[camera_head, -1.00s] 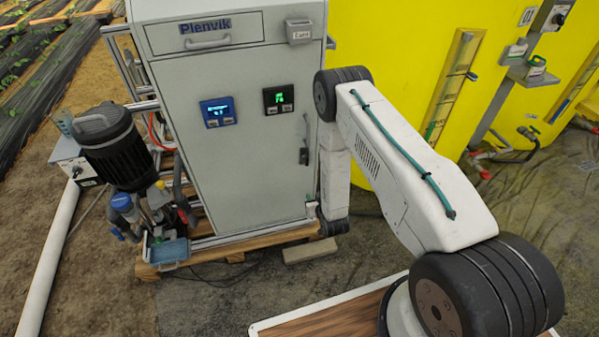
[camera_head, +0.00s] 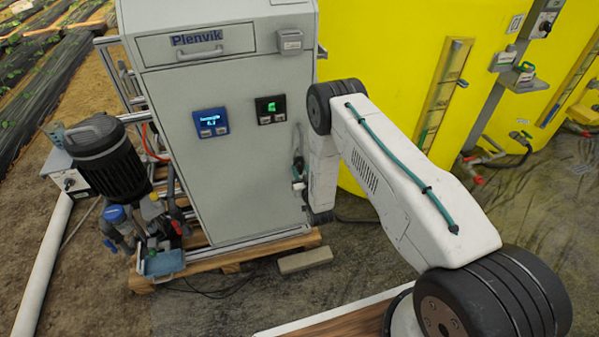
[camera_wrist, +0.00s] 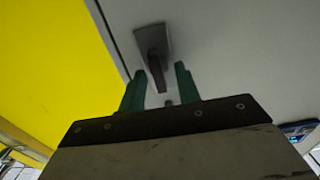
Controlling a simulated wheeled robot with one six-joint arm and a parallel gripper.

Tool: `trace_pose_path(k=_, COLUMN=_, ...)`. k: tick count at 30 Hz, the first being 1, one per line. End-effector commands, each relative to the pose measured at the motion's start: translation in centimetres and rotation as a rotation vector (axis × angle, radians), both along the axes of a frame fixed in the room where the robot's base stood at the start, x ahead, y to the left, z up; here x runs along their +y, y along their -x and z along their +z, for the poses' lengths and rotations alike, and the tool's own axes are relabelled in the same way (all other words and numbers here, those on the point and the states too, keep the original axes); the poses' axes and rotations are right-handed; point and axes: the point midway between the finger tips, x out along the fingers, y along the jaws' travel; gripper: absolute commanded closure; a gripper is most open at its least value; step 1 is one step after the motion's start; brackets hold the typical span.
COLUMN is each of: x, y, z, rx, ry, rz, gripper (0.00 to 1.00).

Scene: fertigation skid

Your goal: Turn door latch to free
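The door latch (camera_wrist: 152,42) is a dark grey plate with a lever handle on the pale grey cabinet door (camera_wrist: 220,50). In the wrist view the lever hangs from the plate, tilted slightly. My gripper (camera_wrist: 160,72) has two green fingers, spread apart. The lever's lower end shows between the fingertips, with a visible gap on each side; whether it is at finger depth I cannot tell. In the head view my gripper (camera_head: 299,182) is at the latch on the door's right side, and the latch is partly hidden.
The cabinet (camera_head: 240,190) stands on a wooden pallet (camera_head: 240,256). It carries a blue display (camera_head: 211,122), a green-lit display (camera_head: 270,109) and a grey box (camera_head: 290,40). A yellow tank (camera_head: 385,50) is behind my arm. A black motor pump (camera_head: 105,160) is at left.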

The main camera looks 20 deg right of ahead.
Motion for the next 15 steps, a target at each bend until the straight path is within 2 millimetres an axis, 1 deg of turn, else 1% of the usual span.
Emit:
trace_pose_path(k=7, x=-0.1, y=-0.2, z=0.0, rx=0.0, ry=0.0, rz=-0.001, gripper=0.67)
trace_pose_path(k=8, x=-0.1, y=-0.2, z=0.0, rx=0.0, ry=0.0, rz=-0.001, gripper=0.7)
trace_pose_path(k=9, x=-0.1, y=-0.2, z=0.0, rx=0.0, ry=0.0, rz=-0.001, gripper=0.81)
trace_pose_path(k=11, x=-0.1, y=-0.2, z=0.0, rx=0.0, ry=0.0, rz=-0.002, gripper=0.98)
trace_pose_path(k=12, x=-0.1, y=-0.2, z=0.0, rx=0.0, ry=0.0, rz=-0.002, gripper=1.0)
trace_pose_path(k=13, x=-0.1, y=-0.2, z=0.0, rx=0.0, ry=0.0, rz=-0.002, gripper=1.0)
trace_pose_path(k=14, x=1.3, y=-0.1, z=0.0, rx=0.0, ry=0.0, rz=0.003, gripper=1.0)
trace_pose_path(k=15, x=0.6, y=-0.1, z=0.0, rx=0.0, ry=-0.001, rz=0.0, gripper=0.99)
